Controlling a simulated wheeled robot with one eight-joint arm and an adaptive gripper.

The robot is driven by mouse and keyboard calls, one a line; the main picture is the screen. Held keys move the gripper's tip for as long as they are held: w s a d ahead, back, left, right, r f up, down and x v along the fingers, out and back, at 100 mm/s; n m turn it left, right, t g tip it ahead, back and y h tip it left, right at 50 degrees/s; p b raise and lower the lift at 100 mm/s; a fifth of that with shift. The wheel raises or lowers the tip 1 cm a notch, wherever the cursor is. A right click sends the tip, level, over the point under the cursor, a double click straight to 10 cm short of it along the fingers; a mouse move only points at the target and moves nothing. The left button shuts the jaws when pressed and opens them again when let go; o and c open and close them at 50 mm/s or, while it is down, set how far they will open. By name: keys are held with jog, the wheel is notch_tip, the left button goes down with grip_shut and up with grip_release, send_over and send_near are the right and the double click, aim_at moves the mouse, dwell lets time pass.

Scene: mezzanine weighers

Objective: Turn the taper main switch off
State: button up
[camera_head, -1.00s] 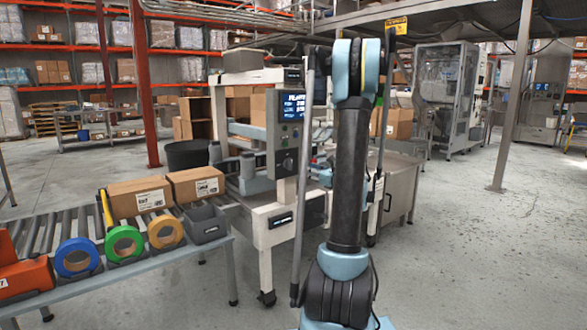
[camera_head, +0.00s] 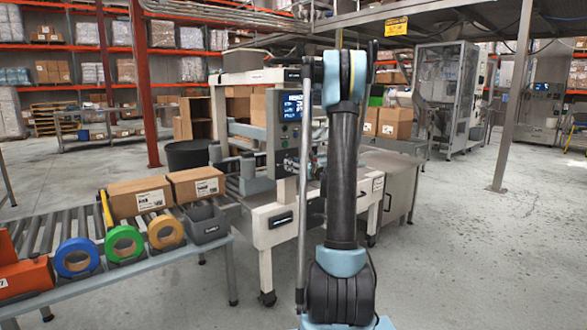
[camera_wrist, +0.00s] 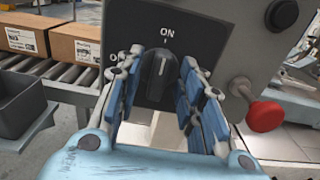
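The taper main switch (camera_wrist: 160,72) is a black rotary knob on a dark plate in the wrist view. Its grip stands nearly upright, toward the ON label above. A second label at the left is mostly covered by a finger; only an "O" shows. My gripper (camera_wrist: 162,68) is open, with its blue-padded fingers on either side of the knob. I cannot tell whether either pad touches it. In the head view the taper's grey control box (camera_head: 284,132) carries a lit display (camera_head: 291,105); my arm and gripper hide the knob there.
Cartons (camera_head: 140,196) and tape rolls (camera_head: 76,257) lie at the roller conveyor on the left. A grey bin (camera_head: 207,223) stands near the taper. Open floor lies at right.

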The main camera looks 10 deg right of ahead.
grip_shut()
jog(key=shift+n, duration=0.3)
jog(key=shift+s+a+f+n, duration=0.1)
jog(key=shift+n, duration=2.8)
jog(key=shift+s+a+f+n, duration=0.1)
jog(key=shift+n, duration=2.8)
jog(key=shift+s+a+f+n, duration=0.1)
jog(key=shift+n, duration=2.8)
